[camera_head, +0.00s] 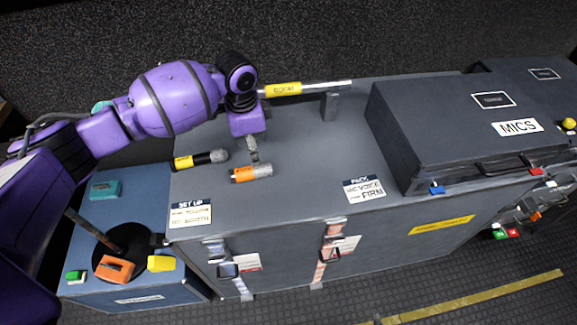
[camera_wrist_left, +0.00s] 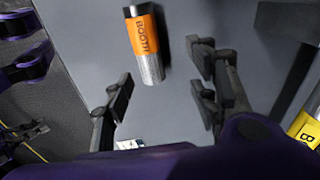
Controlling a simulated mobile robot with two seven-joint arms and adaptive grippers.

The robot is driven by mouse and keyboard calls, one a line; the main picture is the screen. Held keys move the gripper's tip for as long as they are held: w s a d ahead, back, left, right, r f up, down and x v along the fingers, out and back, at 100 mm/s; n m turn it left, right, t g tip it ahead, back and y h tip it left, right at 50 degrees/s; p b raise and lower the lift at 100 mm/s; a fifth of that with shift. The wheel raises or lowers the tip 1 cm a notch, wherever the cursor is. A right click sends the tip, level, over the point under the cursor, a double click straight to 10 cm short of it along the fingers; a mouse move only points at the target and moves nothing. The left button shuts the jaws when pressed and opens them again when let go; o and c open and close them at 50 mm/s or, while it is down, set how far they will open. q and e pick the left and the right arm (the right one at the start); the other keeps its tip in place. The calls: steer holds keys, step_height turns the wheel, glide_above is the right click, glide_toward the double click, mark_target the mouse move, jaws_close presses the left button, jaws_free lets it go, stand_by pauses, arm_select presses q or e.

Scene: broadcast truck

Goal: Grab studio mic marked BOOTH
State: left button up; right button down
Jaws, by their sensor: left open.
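The studio mic marked BOOTH (camera_head: 251,173) lies on its side on the grey case top, with an orange band and a silver mesh head. In the left wrist view the mic (camera_wrist_left: 144,45) shows its BOOTH lettering clearly. My left gripper (camera_head: 252,150) points down just behind the mic in the head view. In the wrist view the open fingers (camera_wrist_left: 162,95) stand apart with bare case top between them, and the mic lies beyond them, untouched. My right gripper is not in view.
A yellow-banded mic (camera_head: 185,162) lies left of the BOOTH mic. A silver mic with a yellow band (camera_head: 283,89) rests on a grey support (camera_head: 329,106) behind. A closed MICS case (camera_head: 430,110) stands right. SET UP (camera_head: 190,214) and PACK (camera_head: 364,189) cards lie near the front edge.

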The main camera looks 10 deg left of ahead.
mark_target(251, 169)
arm_select(q)
steer(key=shift+s+a+f+g, duration=0.3)
steer(key=shift+s+a+f, duration=0.25)
steer(key=shift+s+f, duration=0.3)
step_height(251, 169, down, 6)
steer(key=shift+s, duration=0.1)
steer(key=shift+d, duration=0.1)
steer(key=shift+c, duration=0.2)
jaws_close()
